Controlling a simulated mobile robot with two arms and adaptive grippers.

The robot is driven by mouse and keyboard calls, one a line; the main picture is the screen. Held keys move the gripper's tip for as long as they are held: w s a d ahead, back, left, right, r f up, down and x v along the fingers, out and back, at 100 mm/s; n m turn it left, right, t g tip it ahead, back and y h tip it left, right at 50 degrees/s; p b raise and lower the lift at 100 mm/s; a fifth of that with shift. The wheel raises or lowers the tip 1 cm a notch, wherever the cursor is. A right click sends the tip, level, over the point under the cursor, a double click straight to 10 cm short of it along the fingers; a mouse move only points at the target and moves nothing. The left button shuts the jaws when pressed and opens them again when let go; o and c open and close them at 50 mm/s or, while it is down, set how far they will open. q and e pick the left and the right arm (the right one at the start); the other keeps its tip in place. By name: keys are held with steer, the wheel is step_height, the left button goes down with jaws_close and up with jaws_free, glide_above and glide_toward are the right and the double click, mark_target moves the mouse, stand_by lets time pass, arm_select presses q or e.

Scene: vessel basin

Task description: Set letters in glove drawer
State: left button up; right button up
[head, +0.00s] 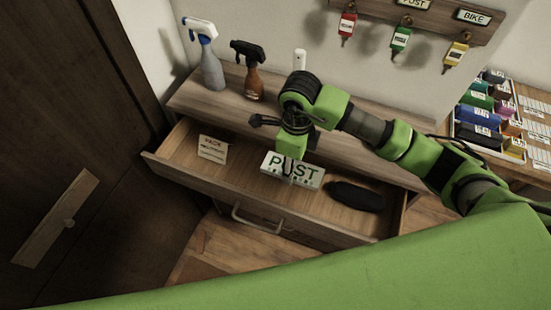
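The glove drawer (160,160) is pulled open from the wooden cabinet. A dark glove-like thing (357,197) lies on its floor at the right. A pale packet printed in large dark letters, seemingly POST (308,172), is over the middle of the drawer. My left gripper is not in view.
A printed card (212,149) is at the drawer's left. A grey spray bottle (212,70) and a brown one (252,75) stand on the cabinet top. Tagged keys hang from a wall rack (440,14). A sorting tray (490,115) is at the right. A dark door (60,130) borders the left.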

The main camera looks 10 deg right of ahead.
steer(key=p, duration=0.2)
glide_above(291, 190)
steer(key=f, duration=0.4)
steer(key=shift+s+f, duration=0.25)
steer(key=shift+f, duration=0.15)
steer(key=f, duration=0.3)
steer(key=f+p, duration=0.1)
steer(key=shift+w+f, duration=0.15)
steer(key=shift+w, duration=0.15)
steer(key=shift+f, duration=0.2)
steer(key=shift+s+r, duration=0.1)
steer(key=shift+f, duration=0.25)
steer(key=o, duration=1.1)
steer(key=shift+r, duration=0.15)
